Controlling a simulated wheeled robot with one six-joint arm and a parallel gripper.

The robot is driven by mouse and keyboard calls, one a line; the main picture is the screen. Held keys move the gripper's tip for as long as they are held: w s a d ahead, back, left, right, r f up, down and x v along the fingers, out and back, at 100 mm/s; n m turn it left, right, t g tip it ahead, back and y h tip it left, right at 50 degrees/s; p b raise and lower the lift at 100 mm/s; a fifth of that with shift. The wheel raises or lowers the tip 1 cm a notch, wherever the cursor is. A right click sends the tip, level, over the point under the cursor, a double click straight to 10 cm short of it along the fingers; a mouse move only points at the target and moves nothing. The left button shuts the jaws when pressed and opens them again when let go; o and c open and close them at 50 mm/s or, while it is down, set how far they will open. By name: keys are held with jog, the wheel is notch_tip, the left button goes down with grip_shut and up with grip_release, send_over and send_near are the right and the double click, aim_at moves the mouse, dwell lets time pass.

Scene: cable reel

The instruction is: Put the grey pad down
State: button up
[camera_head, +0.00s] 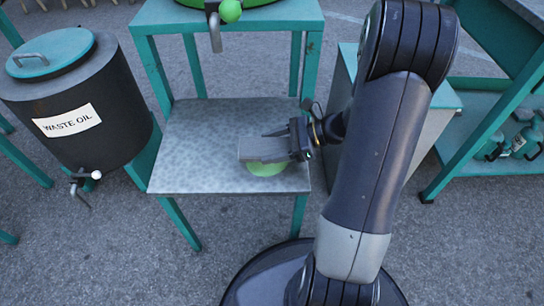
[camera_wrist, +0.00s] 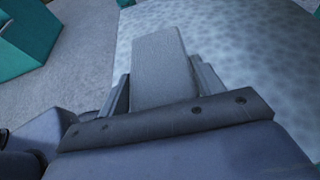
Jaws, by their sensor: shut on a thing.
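The grey pad (camera_head: 262,150) is a flat light-grey block in my gripper (camera_head: 283,141), over the metal shelf (camera_head: 195,160) of the teal stand. A round green patch (camera_head: 266,169) shows on the shelf just below and in front of the pad, which partly covers it. In the wrist view the pad (camera_wrist: 160,65) lies between the two fingers of my gripper (camera_wrist: 165,85) and sticks out past them. My gripper is shut on it. I cannot tell whether the pad touches the shelf.
A dark drum labelled waste oil (camera_head: 75,95) with a tap stands to the left. A teal rack (camera_head: 480,160) with several bottles stands right. The shelf's left side is clear.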

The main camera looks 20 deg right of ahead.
jog(key=shift+f+b, duration=0.55)
jog(key=shift+f, duration=0.9)
jog(key=shift+f, duration=0.1)
jog(key=shift+f, duration=0.15)
jog(key=o, duration=1)
jog(key=shift+r, duration=0.35)
jog(key=p+v, duration=0.4)
jog(key=v, duration=0.8)
jog(key=shift+p, duration=0.4)
